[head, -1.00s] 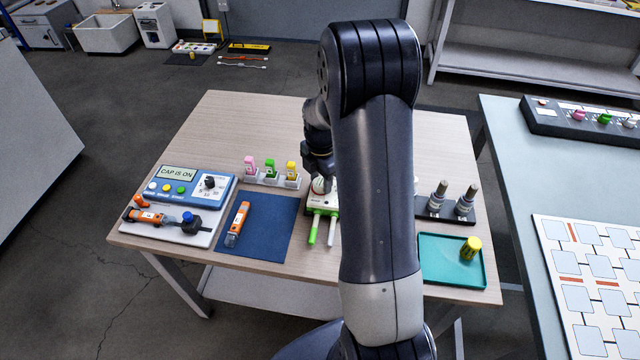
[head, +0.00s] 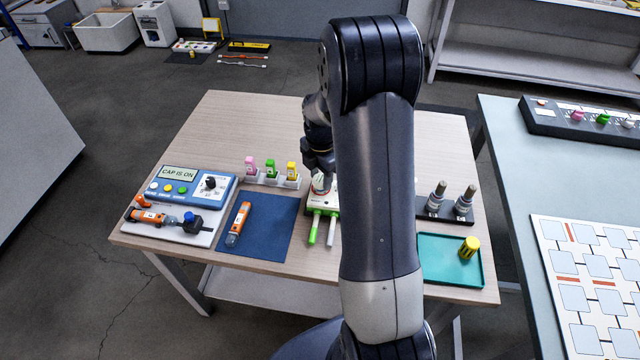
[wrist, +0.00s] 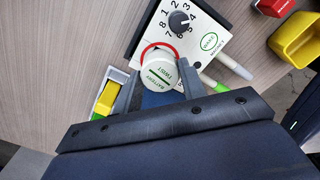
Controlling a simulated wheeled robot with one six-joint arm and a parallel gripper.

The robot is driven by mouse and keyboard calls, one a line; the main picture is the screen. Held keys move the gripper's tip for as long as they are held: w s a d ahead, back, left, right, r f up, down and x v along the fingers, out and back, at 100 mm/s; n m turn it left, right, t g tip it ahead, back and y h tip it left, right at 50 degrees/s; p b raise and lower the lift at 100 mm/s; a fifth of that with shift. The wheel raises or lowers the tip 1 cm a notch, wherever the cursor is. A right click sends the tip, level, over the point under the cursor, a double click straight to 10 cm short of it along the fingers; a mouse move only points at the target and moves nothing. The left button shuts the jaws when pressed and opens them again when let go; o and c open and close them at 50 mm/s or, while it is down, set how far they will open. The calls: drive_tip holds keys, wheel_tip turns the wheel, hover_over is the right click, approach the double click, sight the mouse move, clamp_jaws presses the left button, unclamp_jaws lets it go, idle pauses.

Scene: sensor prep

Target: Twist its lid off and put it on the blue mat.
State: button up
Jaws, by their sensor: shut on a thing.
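A white round lid (wrist: 160,75) marked BATTERY and TWIST sits on the corner of a white meter (wrist: 200,38) with a numbered dial. A red ring shows around part of the lid. My gripper (wrist: 160,82) is shut on the lid, one finger on each side. In the head view my gripper (head: 320,165) is over the meter's back left part, and my arm hides much of the meter (head: 313,206). The blue mat (head: 270,208) lies left of the meter, with an orange pen-like device (head: 239,222) on its left part; its right part is bare.
A rack (head: 271,179) with pink, green and yellow pieces stands behind the mat. A blue panel (head: 188,187) reading CAP IS ON is at left. A teal tray (head: 440,262) holds a yellow piece at right. A yellow bin (wrist: 299,42) shows in the wrist view.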

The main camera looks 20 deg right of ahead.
sight(321, 179)
drive_tip(key=shift+r, duration=0.35)
idle(0.4)
drive_tip(key=shift+r+p, duration=1.25)
drive_tip(key=shift+r, duration=0.2)
drive_tip(key=shift+s, duration=0.1)
